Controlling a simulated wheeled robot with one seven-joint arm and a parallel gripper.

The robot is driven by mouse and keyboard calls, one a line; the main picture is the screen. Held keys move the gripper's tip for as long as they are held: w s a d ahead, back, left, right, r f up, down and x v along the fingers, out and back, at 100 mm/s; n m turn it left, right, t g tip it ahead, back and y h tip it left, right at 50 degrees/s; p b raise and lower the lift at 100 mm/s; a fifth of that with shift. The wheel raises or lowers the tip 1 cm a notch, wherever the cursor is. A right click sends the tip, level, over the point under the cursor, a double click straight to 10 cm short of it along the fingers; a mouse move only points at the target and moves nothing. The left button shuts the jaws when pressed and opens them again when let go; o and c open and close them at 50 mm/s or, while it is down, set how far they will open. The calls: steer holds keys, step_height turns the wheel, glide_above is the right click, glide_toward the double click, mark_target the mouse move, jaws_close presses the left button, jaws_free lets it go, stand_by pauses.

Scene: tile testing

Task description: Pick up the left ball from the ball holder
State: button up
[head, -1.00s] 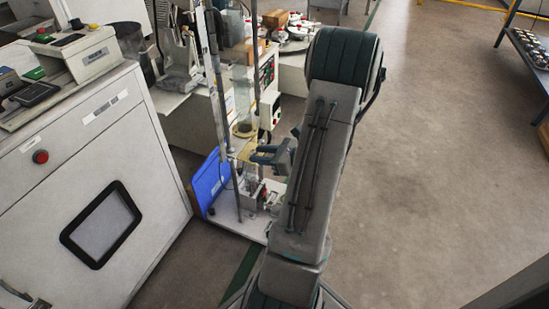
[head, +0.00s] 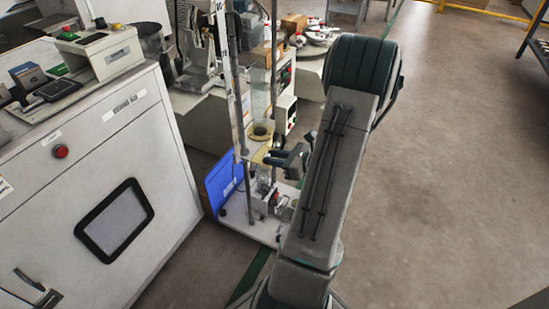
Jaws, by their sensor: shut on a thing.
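The test stand (head: 248,226) has upright rods, a clear tube (head: 260,98) and a white base on the floor. A yellowish holder plate (head: 261,150) with a ring sits partway up, at the foot of the tube. My gripper (head: 272,158) reaches in from the right at the height of this plate, its dark fingers pointing left. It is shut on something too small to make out. No ball can be told apart in the head view, neither left nor right. My arm link hides the area just right of the gripper.
A white cabinet (head: 165,215) with a red button stands at left. A blue panel (head: 222,184) leans beside the stand's base. A worktable with a cardboard box (head: 294,22) is behind. Open floor (head: 450,180) lies to the right.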

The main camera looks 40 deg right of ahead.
steer(key=s+d+r+p, duration=0.2)
steer(key=s+r+p, duration=0.3)
steer(key=shift+s+d, duration=0.15)
steer(key=shift+s, duration=0.05)
stand_by(1.1)
steer(key=shift+r, duration=0.1)
